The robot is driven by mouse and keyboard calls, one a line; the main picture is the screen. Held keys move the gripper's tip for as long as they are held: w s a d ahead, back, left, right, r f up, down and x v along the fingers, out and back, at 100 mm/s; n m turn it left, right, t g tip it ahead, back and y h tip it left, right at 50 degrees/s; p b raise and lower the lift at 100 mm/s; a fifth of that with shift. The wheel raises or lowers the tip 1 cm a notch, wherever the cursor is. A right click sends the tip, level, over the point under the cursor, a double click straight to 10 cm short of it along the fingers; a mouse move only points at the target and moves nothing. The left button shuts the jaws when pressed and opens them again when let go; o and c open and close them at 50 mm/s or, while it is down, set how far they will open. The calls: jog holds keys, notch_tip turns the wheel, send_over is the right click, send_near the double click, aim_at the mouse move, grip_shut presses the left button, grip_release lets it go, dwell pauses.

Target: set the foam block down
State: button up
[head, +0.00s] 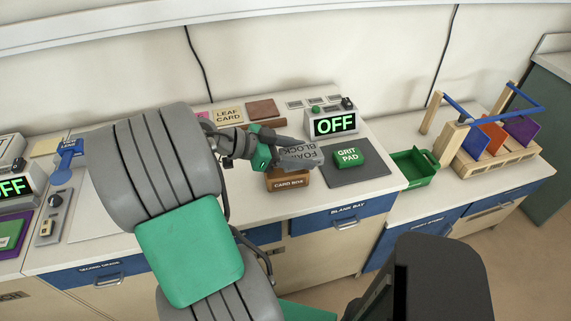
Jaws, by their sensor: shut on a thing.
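The foam block (299,156) is a grey block with dark lettering, right of centre in the head view. My gripper (279,152) is shut on it and holds it from the left side. The block shows over the brown card box (288,181) and covers part of it. Whether the block touches the box or hangs above it I cannot tell. My arm hides part of the counter to the left.
A green grit pad (346,159) lies on a dark grey mat (372,179) to the right. An OFF display (335,123) stands behind. A green tray (413,168) and a wooden rack (500,160) are further right. A leaf card (228,115) lies at the back.

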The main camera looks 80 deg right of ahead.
jog(key=w+d+f+p, duration=0.1)
jog(key=w+d+f, duration=0.1)
jog(key=f, duration=0.1)
jog(key=w+d+f+p, duration=0.1)
jog(key=d+f, duration=0.2)
jog(key=f, duration=0.1)
jog(key=w+d+f+p, duration=0.1)
jog(key=w+d+f, duration=0.1)
jog(key=d+f, duration=0.1)
jog(key=shift+w+f, duration=0.3)
jog(key=shift+f, duration=0.2)
jog(key=shift+f, duration=0.15)
jog(key=shift+f+b, duration=0.3)
jog(key=shift+b, duration=0.1)
jog(key=shift+f, duration=0.2)
